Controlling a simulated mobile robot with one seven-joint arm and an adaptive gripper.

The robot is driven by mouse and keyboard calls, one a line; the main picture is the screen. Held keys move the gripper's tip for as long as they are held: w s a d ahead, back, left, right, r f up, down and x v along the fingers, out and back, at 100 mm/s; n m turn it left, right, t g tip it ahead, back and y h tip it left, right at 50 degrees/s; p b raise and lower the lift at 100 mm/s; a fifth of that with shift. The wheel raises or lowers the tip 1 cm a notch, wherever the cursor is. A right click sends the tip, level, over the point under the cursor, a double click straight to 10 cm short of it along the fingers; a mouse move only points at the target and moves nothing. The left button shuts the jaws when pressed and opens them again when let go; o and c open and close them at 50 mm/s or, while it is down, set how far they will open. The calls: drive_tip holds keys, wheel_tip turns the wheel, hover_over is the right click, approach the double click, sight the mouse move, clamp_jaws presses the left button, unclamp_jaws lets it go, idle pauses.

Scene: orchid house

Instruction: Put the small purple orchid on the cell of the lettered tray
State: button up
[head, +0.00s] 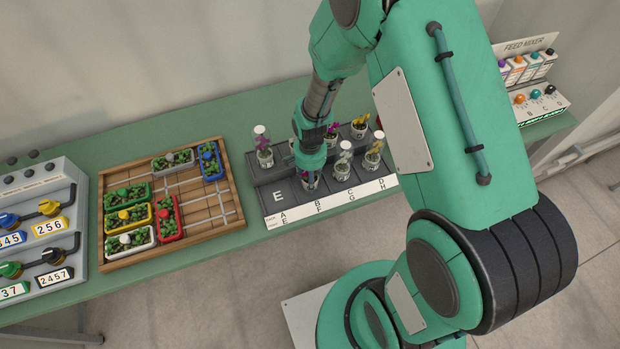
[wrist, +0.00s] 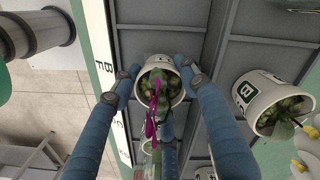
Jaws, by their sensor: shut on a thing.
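The small purple orchid is a white pot with green leaves and a magenta flower stalk. In the head view my gripper (head: 310,168) points down over the front row of the grey lettered tray (head: 272,178), right of the cell marked E and above the label BF.
A lettered pot (wrist: 262,103) is close in the wrist view. A wooden planter board (head: 202,197) lies left.

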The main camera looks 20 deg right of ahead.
drive_tip(key=shift+f, duration=0.2)
drive_tip(key=o, duration=1.3)
drive_tip(key=shift+r, duration=0.15)
wheel_tip(320, 180, up, 12)
drive_tip(key=shift+r+p, duration=0.1)
drive_tip(key=shift+p, duration=0.8)
